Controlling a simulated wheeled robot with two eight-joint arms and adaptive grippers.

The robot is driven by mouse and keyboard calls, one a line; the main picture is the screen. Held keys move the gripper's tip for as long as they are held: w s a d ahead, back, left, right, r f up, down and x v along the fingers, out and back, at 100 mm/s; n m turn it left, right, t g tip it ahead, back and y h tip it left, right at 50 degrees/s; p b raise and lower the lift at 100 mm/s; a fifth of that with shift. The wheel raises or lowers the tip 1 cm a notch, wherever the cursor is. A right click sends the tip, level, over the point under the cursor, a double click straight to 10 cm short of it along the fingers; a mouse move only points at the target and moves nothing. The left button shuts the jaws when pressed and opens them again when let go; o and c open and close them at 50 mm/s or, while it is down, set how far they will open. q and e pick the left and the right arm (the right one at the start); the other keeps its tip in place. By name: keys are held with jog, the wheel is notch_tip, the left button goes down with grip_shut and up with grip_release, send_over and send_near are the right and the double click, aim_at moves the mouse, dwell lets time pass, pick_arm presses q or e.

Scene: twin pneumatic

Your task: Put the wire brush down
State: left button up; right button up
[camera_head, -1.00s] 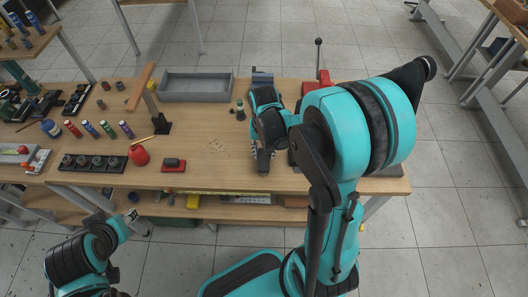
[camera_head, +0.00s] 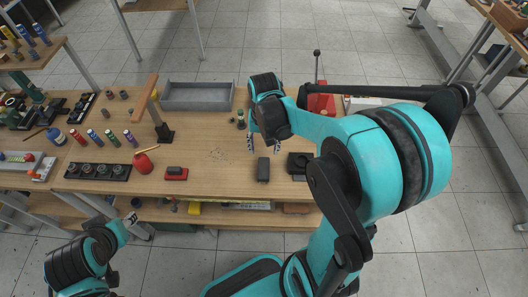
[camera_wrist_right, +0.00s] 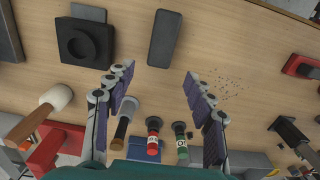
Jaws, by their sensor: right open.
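A dark oblong block (camera_head: 263,169) lies flat near the front edge of the workbench. I take it for the wire brush, but its bristles do not show. It also shows in the right wrist view (camera_wrist_right: 163,38), beyond the fingertips. My right gripper (camera_head: 265,150) is open and empty, just behind the block and apart from it. In the right wrist view its fingers (camera_wrist_right: 153,82) are spread wide with bare bench between the tips. My left gripper (camera_head: 131,217) hangs low in front of the bench, too small to read.
A black square fixture (camera_head: 299,165) stands right of the block. A red device with a lever (camera_head: 320,103) is at the back right, a grey tray (camera_head: 197,96) at the back. Small bottles (camera_wrist_right: 153,140) stand below the right fingers. Bare bench with specks (camera_head: 217,153) lies left.

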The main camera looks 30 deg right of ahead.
jog(key=s+a+r+n+t, duration=0.6)
jog(key=s+a+r+t, duration=0.1)
jog(key=a+r, duration=0.1)
jog(key=shift+s+a+r+p, duration=0.15)
jog(key=shift+r+p, duration=0.2)
jog(key=shift+r, duration=0.4)
